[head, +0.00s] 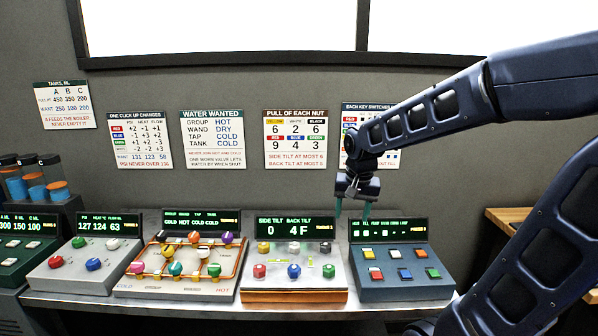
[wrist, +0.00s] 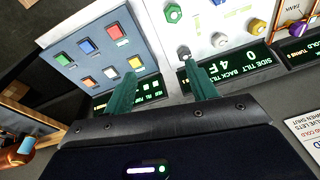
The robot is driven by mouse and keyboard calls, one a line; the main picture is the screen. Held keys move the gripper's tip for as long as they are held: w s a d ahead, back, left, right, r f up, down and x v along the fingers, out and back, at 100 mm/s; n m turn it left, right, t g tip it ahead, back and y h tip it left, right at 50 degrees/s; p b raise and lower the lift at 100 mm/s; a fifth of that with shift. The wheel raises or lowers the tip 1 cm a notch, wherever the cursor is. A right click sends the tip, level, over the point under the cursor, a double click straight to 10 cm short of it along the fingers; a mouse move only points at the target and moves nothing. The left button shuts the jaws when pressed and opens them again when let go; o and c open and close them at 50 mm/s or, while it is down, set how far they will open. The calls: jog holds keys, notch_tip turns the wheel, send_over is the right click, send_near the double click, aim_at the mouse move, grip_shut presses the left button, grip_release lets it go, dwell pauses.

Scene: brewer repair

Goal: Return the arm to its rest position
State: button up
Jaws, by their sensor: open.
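My gripper (head: 352,212) hangs from my dark blue arm on the right side of the head view. It points down, above the gap between the tilt panel and the key-switch panel. Its two green fingers are apart with nothing between them. They also show in the wrist view (wrist: 158,90), open over the same two panels. My arm reaches from the right edge across the wall to the posters.
A steel bench (head: 200,305) carries a key-switch panel (head: 402,290), a tilt panel with coloured nuts (head: 293,296), a valve panel (head: 180,290) and a knob panel (head: 80,275). Blue-filled tanks (head: 35,187) stand far left. A wooden surface (head: 512,216) is at right.

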jog(key=s+d+r+n+t, duration=0.1)
jog(key=s+d+r, duration=0.1)
jog(key=s+d, duration=0.2)
jog(key=s+d+r+t, duration=0.1)
jog(key=s+d, duration=0.3)
jog(key=d, duration=0.5)
jog(key=shift+s+d+r+n+h, duration=0.15)
jog(key=shift+d+r+n+h, duration=0.15)
jog(key=shift+r+n, duration=0.1)
dwell(1.1)
